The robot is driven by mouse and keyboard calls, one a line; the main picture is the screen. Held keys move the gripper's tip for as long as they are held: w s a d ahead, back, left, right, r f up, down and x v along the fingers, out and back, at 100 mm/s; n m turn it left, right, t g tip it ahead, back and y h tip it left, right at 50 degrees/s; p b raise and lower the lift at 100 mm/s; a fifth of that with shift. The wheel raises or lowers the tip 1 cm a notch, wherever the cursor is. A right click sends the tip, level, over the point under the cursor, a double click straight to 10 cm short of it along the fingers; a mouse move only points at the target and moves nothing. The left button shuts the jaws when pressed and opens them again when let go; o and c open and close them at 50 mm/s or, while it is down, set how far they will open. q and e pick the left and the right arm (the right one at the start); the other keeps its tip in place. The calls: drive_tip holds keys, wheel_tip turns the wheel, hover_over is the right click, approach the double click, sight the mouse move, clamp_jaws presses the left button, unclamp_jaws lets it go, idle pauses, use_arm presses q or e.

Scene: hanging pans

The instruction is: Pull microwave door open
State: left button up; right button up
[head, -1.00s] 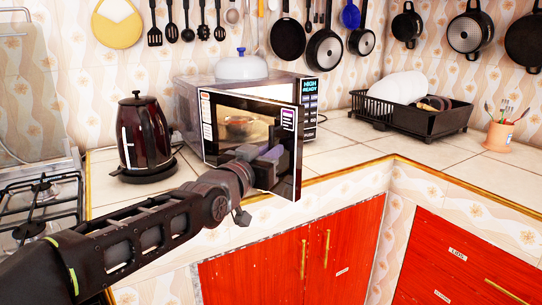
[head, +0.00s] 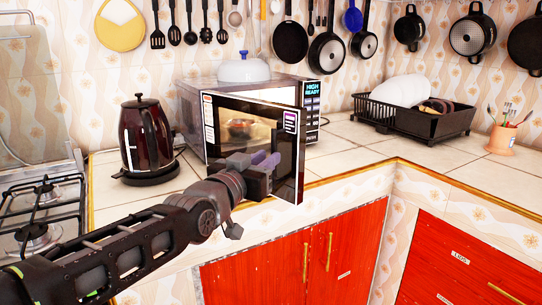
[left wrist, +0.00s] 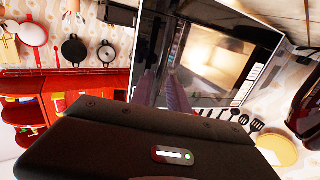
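The microwave (head: 312,100) stands on the counter against the back wall, with a display on its right side. Its door (head: 289,165), dark glass in a light frame, stands partly open, its right edge swung out toward me. My left gripper (head: 264,161) is at the lower right part of the door's outer face, fingers pointing at the glass. In the left wrist view, the two fingers (left wrist: 164,90) appear a little apart in front of the door (left wrist: 205,55). No handle shows, and whether they hold anything is unclear. My right gripper is not in view.
A dark red kettle (head: 146,140) stands left of the microwave, close to my left arm. A white, blue-knobbed lid (head: 243,68) rests on top. A black dish rack (head: 425,122) is at the right. The counter (head: 345,150) between is clear.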

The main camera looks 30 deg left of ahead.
use_arm(q)
drive_tip(key=shift+s+d, duration=0.15)
drive_tip(key=shift+s, duration=0.95)
drive_tip(key=shift+s+d, duration=0.1)
drive_tip(key=shift+s, duration=0.95)
